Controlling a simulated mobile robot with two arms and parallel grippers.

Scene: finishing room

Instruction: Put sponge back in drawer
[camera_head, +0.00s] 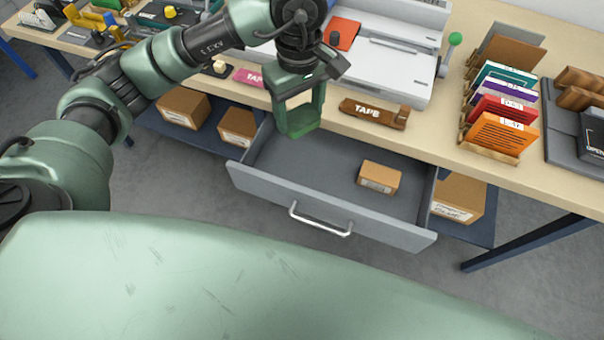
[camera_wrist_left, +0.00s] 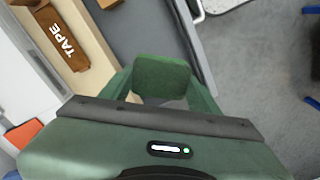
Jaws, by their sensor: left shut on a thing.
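My left gripper (camera_head: 298,112) is shut on a green sponge (camera_head: 298,124). It holds the sponge over the back left part of the open drawer. In the left wrist view the sponge (camera_wrist_left: 162,76) sits between the fingertips. The grey drawer (camera_head: 272,191) is pulled out below the worktop, with a silver handle (camera_head: 320,222) on its front. A small cardboard box (camera_head: 379,177) lies in the drawer's right part. The rest of the drawer floor in sight is bare. My right gripper is not in view.
On the worktop above the drawer lie a brown TAPE block (camera_head: 374,113) and a white machine (camera_head: 385,65). A rack of coloured folders (camera_head: 500,125) stands at the right. Cardboard boxes (camera_head: 459,197) sit on the shelf beside the drawer.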

